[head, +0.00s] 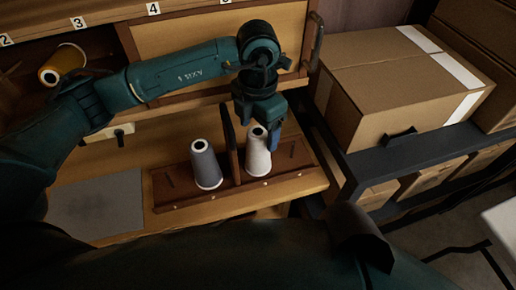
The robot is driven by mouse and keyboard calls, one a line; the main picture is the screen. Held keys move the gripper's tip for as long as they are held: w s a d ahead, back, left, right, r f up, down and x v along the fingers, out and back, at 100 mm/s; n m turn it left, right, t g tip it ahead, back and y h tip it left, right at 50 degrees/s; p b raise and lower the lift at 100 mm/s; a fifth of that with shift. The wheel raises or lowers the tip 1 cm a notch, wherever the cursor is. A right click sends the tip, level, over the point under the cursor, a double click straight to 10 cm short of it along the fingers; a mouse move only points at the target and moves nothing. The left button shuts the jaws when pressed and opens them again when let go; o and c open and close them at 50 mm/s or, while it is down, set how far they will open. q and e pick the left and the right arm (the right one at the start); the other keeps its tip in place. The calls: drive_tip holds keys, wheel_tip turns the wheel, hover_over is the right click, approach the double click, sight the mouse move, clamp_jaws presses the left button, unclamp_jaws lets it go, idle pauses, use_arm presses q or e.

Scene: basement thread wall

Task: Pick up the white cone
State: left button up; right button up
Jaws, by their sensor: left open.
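The white cone (258,155) of thread stands upright in the right part of a dark wooden rack (170,200) on the bench. My left gripper (262,132) is open and points down at the cone's top, partly covering it. One blue fingertip shows just right of the cone's upper part. I cannot tell whether either finger touches it. A grey cone (206,167) stands upright in the left part of the rack, with a wooden divider between the two. My right gripper is not in view.
A yellow spool (62,66) lies in the numbered shelf at upper left. A grey mat (98,205) lies on the bench left of the rack. A large cardboard box (395,85) sits on dark shelving at right, close to the rack.

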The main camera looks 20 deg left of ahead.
use_arm(q)
drive_tip(key=shift+s+d+f, duration=0.1)
drive_tip(key=shift+s+f, duration=0.05)
drive_tip(key=shift+f, duration=0.85)
drive_tip(key=shift+s+f, duration=0.1)
drive_tip(key=shift+f, duration=0.85)
drive_tip(key=shift+c, duration=0.5)
drive_tip(key=c, duration=1.1)
drive_tip(key=shift+r, duration=0.15)
wheel_tip(320, 180, up, 10)
drive_tip(key=shift+f, duration=0.1)
